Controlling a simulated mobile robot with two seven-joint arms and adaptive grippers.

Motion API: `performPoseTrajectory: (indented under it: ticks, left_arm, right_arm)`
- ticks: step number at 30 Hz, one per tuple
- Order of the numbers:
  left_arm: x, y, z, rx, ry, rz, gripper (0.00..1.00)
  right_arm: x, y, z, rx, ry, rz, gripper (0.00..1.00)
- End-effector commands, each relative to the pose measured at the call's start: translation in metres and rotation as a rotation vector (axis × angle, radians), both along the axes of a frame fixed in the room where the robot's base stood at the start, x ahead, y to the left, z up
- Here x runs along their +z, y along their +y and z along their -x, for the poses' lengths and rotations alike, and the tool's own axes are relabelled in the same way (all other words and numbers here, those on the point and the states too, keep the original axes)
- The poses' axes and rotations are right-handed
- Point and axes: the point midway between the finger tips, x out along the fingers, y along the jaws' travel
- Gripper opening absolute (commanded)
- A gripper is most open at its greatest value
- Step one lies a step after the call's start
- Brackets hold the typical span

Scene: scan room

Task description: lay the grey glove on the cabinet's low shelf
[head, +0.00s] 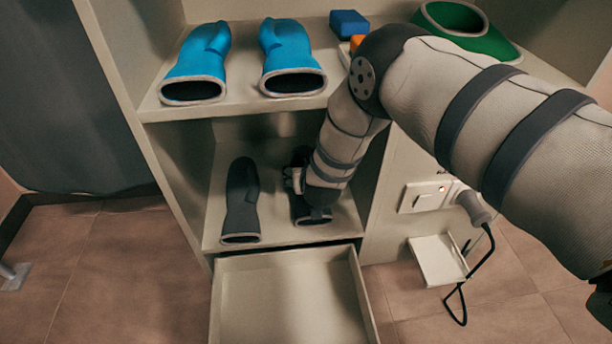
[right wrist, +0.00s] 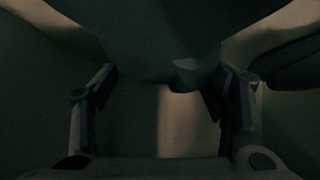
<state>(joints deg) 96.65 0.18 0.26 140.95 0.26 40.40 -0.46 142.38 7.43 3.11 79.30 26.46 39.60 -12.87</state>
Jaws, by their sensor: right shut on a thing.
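One dark grey glove (head: 241,200) lies on the left of the cabinet's low shelf (head: 278,222), its cuff toward the front. My right arm reaches into this compartment. My right gripper (head: 298,182) is low over the right half of the shelf, partly hidden by my forearm. It is shut on a second grey glove (head: 313,216), whose cuff end shows below my wrist. In the right wrist view that glove (right wrist: 165,50) is a dark shape between the fingers (right wrist: 165,95). I cannot tell whether it touches the shelf. My left gripper is not in view.
An open drawer (head: 290,300) juts out below.

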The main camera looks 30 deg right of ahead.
Motion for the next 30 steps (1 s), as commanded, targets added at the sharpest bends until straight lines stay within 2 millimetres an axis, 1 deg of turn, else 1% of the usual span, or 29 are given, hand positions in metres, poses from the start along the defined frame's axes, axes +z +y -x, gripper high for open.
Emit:
performPoseTrajectory:
  ticks: [3, 7, 8, 9, 10, 19, 22, 26, 30]
  left_arm:
    - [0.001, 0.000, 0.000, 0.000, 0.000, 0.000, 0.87]
    - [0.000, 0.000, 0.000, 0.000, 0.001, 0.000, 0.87]
    - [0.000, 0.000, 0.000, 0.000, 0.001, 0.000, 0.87]
    - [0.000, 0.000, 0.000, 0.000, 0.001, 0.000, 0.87]
    - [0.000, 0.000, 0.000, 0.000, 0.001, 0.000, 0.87]
    - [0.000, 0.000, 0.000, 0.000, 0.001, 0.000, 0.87]
    - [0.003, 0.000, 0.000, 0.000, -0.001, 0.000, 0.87]
    - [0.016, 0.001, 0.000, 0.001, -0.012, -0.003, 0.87]
    - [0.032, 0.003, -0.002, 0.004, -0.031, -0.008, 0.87]
  right_arm:
    - [0.003, 0.000, -0.001, -0.001, -0.003, 0.001, 0.26]
    - [-0.001, 0.000, 0.000, 0.000, -0.002, 0.001, 0.26]
    - [-0.002, 0.000, 0.000, 0.000, 0.000, 0.000, 0.72]
    - [-0.001, 0.000, 0.000, 0.000, 0.000, 0.000, 0.81]
    - [-0.001, 0.000, 0.000, 0.000, 0.000, 0.000, 0.88]
    - [-0.001, 0.000, 0.000, 0.000, 0.000, 0.000, 0.88]
    - [0.005, 0.001, 0.001, 0.001, -0.001, 0.000, 0.88]
    - [0.023, 0.009, 0.019, 0.002, 0.000, 0.000, 0.88]
    - [0.048, 0.022, 0.044, 0.003, -0.003, 0.000, 0.88]
